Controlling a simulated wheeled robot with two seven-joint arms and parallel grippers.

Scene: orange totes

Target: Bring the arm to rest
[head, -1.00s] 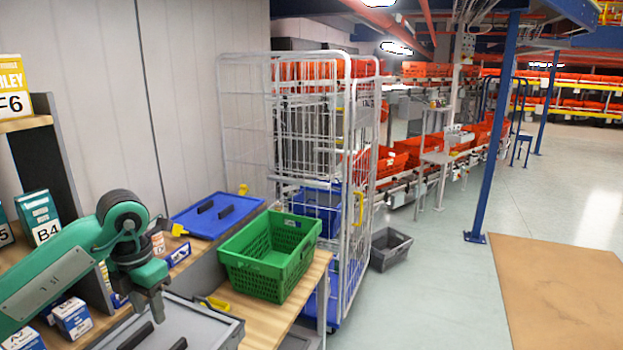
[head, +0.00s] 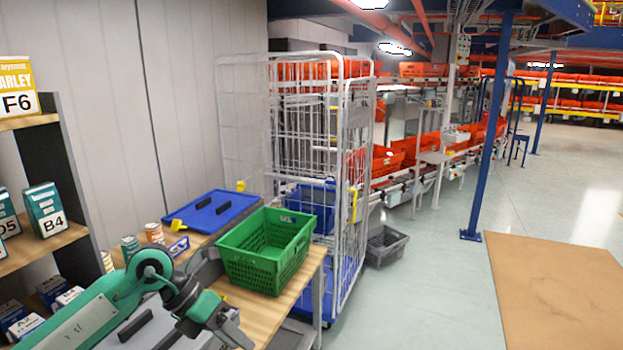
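My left arm comes in from the lower left of the head view, green with dark joints. Its gripper (head: 232,333) points down and to the right, over the grey lidded box and near the front edge of the wooden bench. The fingers are small and partly cut by the arm, so I cannot tell whether they are open or shut. I see nothing clearly held in it. My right gripper is not in view.
A green crate (head: 265,272) stands on the wooden bench (head: 258,308), just beyond the gripper. A blue lid (head: 211,211) lies behind it. Shelves with boxes (head: 45,209) stand at the left. A wire roll cage (head: 350,240) and a grey tote (head: 386,246) stand beyond.

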